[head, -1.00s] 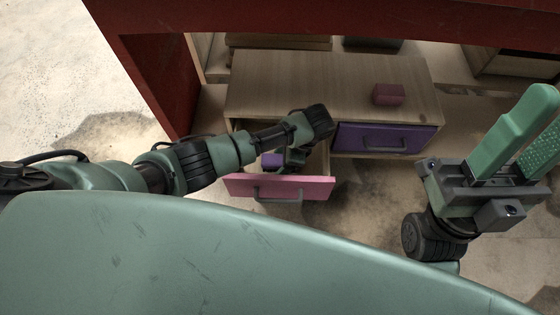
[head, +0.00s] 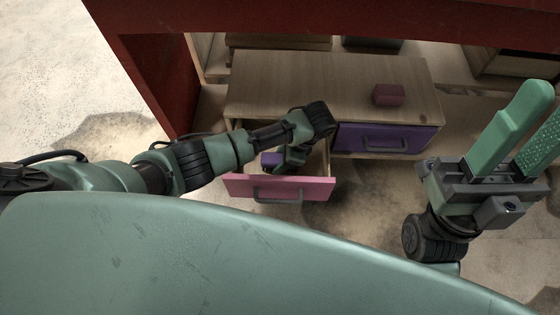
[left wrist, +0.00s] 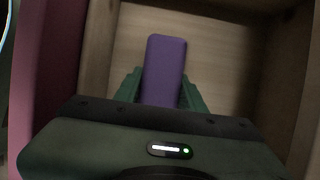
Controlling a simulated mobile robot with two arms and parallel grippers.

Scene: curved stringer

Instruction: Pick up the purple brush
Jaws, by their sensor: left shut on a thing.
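The purple brush (left wrist: 165,68) lies in the open drawer with the pink front (head: 300,189). In the left wrist view it shows as a plain purple block standing out beyond the fingers. My left gripper (left wrist: 162,90) reaches down into this drawer, and its green fingers are shut on the brush, one on each side. In the head view only a small purple part of the brush (head: 271,159) shows; my left arm hides most of it. My right gripper (head: 530,130) is at the right, away from the drawer, with its green fingers apart and nothing between them.
A wooden cabinet (head: 275,88) holds the open drawer. A shut purple drawer (head: 385,138) with a dark handle is to its right. A small reddish block (head: 388,95) sits on the cabinet top. A red frame (head: 150,85) stands at the left and spans above. Drawer walls surround my left gripper.

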